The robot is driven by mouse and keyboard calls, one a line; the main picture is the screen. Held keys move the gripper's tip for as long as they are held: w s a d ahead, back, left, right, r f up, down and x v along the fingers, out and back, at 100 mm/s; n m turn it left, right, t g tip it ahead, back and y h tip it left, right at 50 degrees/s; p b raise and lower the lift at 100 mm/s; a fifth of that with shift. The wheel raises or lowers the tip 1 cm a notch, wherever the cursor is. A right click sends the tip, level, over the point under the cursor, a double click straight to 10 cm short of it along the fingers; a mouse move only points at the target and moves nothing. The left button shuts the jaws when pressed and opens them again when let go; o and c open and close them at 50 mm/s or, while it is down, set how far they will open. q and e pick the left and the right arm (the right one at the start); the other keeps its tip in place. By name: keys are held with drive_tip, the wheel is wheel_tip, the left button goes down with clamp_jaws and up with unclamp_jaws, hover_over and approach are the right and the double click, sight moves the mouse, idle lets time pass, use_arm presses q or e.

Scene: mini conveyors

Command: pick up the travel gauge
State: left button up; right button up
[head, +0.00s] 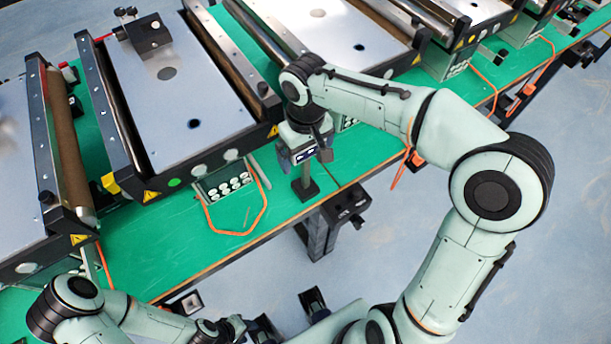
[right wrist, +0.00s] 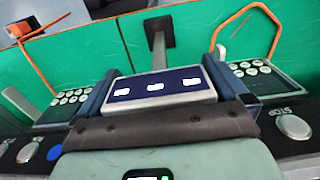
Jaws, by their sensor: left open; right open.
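I take the travel gauge (head: 306,170) to be the small instrument with a dark display on a grey post and square black base. It stands on the green bench top near the front edge. In the right wrist view its display panel (right wrist: 157,86) shows white marks between the fingers. My right gripper (head: 304,153) is open, with its fingers on either side of the gauge's head. I cannot tell whether they touch it. My left gripper (head: 289,316) is open and empty at the bottom, off the bench and away from the gauge.
Mini conveyors with grey plates (head: 185,95) stand in a row along the green bench (head: 165,255). A black block (head: 150,38) sits on one plate. An orange cable (head: 236,232) loops around a button box (head: 228,187) left of the gauge. Floor is clear at right.

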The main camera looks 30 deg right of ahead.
drive_tip(key=shift+r, duration=0.1)
drive_tip(key=c, duration=1.8)
